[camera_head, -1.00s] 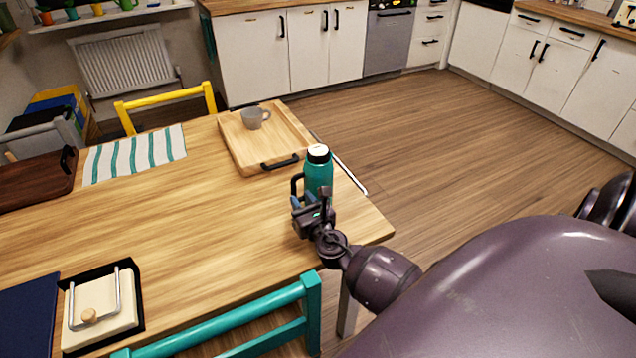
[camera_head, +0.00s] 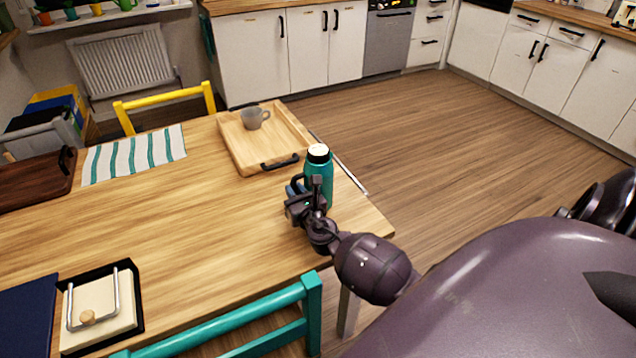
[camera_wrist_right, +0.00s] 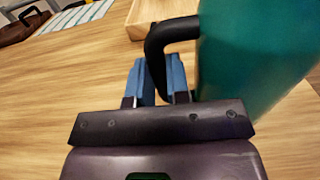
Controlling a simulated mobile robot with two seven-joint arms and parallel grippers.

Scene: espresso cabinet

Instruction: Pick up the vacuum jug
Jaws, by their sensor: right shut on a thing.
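The vacuum jug (camera_head: 319,170) is teal with a white-topped black lid and stands upright on the wooden table (camera_head: 180,240), near its right edge. Its teal body (camera_wrist_right: 255,50) fills the right side of the right wrist view. My right gripper (camera_head: 300,190) is at the jug's near left side. In the right wrist view its blue-padded fingers (camera_wrist_right: 159,75) are shut on the jug's black handle (camera_wrist_right: 160,45), one finger on each side of the lower part. The gripper hides part of the jug's lower body in the head view. My left gripper is not in view.
A wooden tray (camera_head: 236,153) with a grey mug (camera_head: 254,117) lies behind the jug. A striped cloth (camera_head: 134,155) and a dark board (camera_head: 35,185) lie left. A napkin holder (camera_head: 100,310) is at the near left. A teal chair (camera_head: 235,322) stands at the front edge.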

